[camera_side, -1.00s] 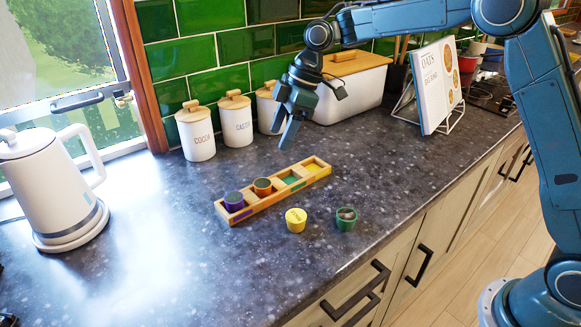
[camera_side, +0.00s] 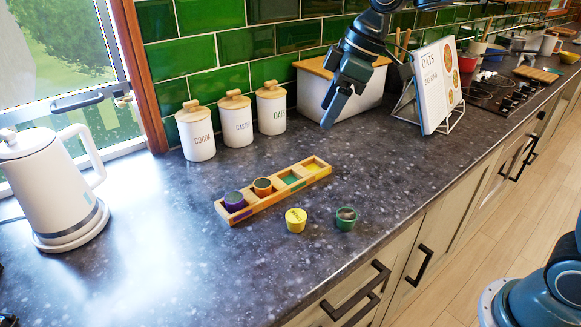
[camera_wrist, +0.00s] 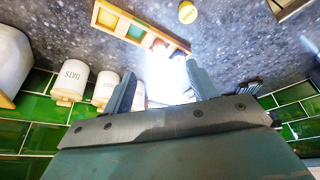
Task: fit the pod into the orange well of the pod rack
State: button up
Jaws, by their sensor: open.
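The pod rack (camera_side: 247,213) is a wooden strip of wells lying on the counter; part of it shows in the wrist view (camera_wrist: 122,16). An orange pod (camera_side: 262,187) sits upright in its second well from the left, its rim a little above the wood. A purple pod (camera_side: 234,201) sits in the leftmost well. The green well (camera_side: 291,179) and yellow well (camera_side: 313,167) are empty. My gripper (camera_side: 328,120) is open and empty, raised behind and to the right of the rack, clear of it.
A yellow pod (camera_side: 296,220) and a green pod (camera_side: 346,218) stand on the counter in front of the rack. White canisters (camera_side: 237,124), a white bin (camera_side: 363,92) and a book on a stand (camera_side: 437,85) line the back. A kettle (camera_side: 50,185) stands left.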

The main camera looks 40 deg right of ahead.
jog(key=s+d+m+h, duration=0.1)
jog(key=s+d+m, duration=0.1)
jog(key=s, duration=0.6)
jog(key=s+d+f+m+t+h, duration=0.1)
jog(key=s+d+m, duration=0.2)
jog(key=s, duration=0.6)
jog(key=s+d+m+t+h, duration=0.1)
jog(key=s+d+m, duration=0.2)
jog(key=s, duration=0.6)
jog(key=shift+f+m, duration=0.35)
jog(key=shift+m, duration=0.35)
